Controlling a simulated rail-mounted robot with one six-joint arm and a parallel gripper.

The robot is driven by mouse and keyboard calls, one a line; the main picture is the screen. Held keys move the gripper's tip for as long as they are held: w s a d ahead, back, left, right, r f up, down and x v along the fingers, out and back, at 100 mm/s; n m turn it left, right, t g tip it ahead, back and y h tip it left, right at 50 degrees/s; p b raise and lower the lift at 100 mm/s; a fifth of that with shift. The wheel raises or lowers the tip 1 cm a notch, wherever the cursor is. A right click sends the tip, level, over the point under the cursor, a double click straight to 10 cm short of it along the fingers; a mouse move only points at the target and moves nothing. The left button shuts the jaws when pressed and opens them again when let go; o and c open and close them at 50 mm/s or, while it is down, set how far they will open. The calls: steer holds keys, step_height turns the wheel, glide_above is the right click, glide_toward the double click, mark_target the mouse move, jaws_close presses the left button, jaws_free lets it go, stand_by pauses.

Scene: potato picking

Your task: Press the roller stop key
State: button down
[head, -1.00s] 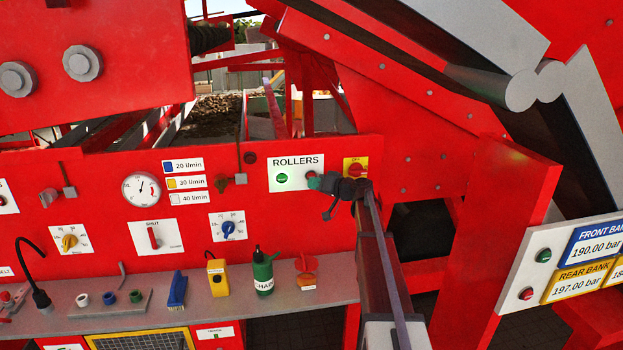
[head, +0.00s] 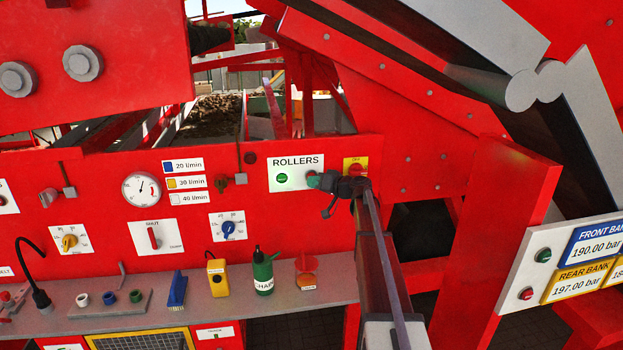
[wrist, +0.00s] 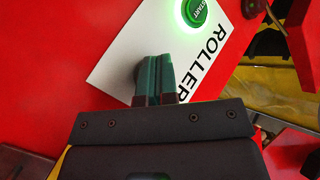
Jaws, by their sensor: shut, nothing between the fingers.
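The white ROLLERS panel (head: 296,163) is on the red machine front, right of centre in the head view. It fills the upper middle of the wrist view (wrist: 125,65). Its green START key (head: 282,178) is on the left and glows in the wrist view (wrist: 197,12). My gripper (head: 315,181) is shut and empty, its green fingertips over the panel's right part. The shut fingers also show in the wrist view (wrist: 155,78). The stop key is mostly hidden behind them. I cannot tell whether the fingertips touch it.
A red knob on a yellow plate (head: 356,161) sits just above my gripper. A grey shelf (head: 335,290) below holds a green bottle (head: 263,272), a yellow box (head: 217,277) and a blue brush (head: 177,290). Dials and a tap are to the left.

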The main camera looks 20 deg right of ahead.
steer(key=shift+w, duration=0.25)
steer(key=shift+s, duration=0.1)
stand_by(0.5)
steer(key=shift+s+a, duration=0.15)
steer(key=shift+s, duration=0.55)
steer(key=s, duration=0.2)
steer(key=s+a, duration=0.1)
steer(key=s, duration=0.2)
steer(key=shift+a, duration=0.1)
steer(key=shift+w, duration=0.1)
stand_by(0.5)
